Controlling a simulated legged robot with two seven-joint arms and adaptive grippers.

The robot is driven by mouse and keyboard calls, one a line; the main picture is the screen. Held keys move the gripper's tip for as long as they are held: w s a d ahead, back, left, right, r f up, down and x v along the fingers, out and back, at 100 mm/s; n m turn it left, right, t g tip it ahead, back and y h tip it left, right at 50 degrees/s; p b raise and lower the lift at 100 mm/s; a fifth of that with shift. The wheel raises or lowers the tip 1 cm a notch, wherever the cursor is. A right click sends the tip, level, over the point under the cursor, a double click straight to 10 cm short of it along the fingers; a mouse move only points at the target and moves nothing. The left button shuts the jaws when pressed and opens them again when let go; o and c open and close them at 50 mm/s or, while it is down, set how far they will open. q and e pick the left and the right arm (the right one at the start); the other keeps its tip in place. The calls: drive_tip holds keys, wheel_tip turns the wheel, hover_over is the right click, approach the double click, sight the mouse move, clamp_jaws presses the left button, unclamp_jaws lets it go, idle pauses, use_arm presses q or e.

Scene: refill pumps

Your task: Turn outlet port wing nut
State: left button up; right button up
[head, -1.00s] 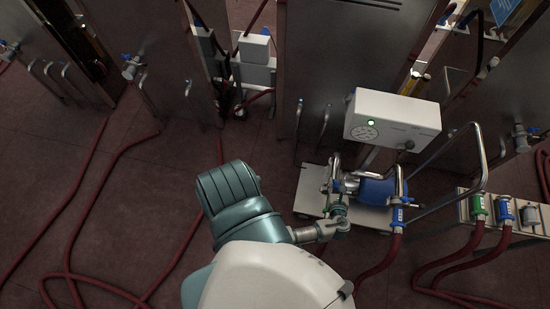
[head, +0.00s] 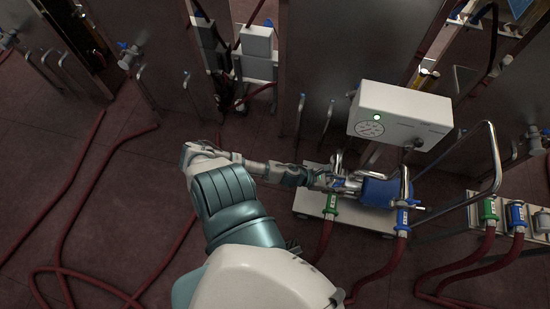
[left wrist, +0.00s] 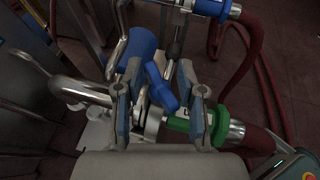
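The pump, with a blue body (head: 380,191), stands on a white base (head: 309,204) right of centre in the head view. My left gripper (head: 325,180) reaches it from the left. In the left wrist view the two fingers of my left gripper (left wrist: 160,105) are apart. A blue wing nut (left wrist: 160,88) shows between them, with a gap visible on at least one side. The pump's blue body (left wrist: 143,48) is beyond it. A green collar (left wrist: 220,125) on a hose end sits by the right finger; the green collar (head: 331,204) also shows in the head view. My right gripper is out of view.
A white control box (head: 400,115) with a green light stands behind the pump. A bent metal handle (head: 492,150) rises at its right. A rack (head: 474,216) with green and blue hose couplings is further right. Red hoses (head: 90,190) lie across the floor.

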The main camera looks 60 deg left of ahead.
use_arm(q)
drive_tip(key=shift+f+m+g+h+b, duration=0.25)
drive_tip(key=shift+m+g+h+b, duration=0.55)
drive_tip(key=shift+m+h+b, duration=0.25)
drive_tip(key=p+v, duration=0.5)
drive_tip(key=v, duration=1.3)
drive_tip(key=s+a+f+n+y+p, duration=0.1)
drive_tip(key=s+a+f+n+y, duration=0.2)
drive_tip(key=f+n, duration=0.6)
drive_tip(key=a+f+n+y+p, duration=0.1)
drive_tip(key=a+f+n+y, duration=0.4)
drive_tip(key=n, duration=0.7)
drive_tip(key=s+d+f+n+g, duration=0.3)
drive_tip(key=s+d+f+n, duration=0.1)
drive_tip(key=d+f+n, duration=0.2)
drive_tip(key=s+d+f+n+g+y+p, duration=0.1)
drive_tip(key=s+d+f+n+g, duration=0.2)
drive_tip(key=s+d+f+n, duration=0.2)
drive_tip(key=shift+d+f+n+p, duration=0.3)
drive_tip(key=shift+d+f+n, duration=0.45)
drive_tip(key=shift+f+n, duration=1.05)
use_arm(e)
wheel_tip(320, 180, up, 7)
drive_tip(key=w, duration=0.1)
drive_tip(key=shift+w, duration=0.15)
use_arm(q)
drive_tip(key=shift+r, duration=0.1)
use_arm(e)
drive_tip(key=shift+f, duration=0.1)
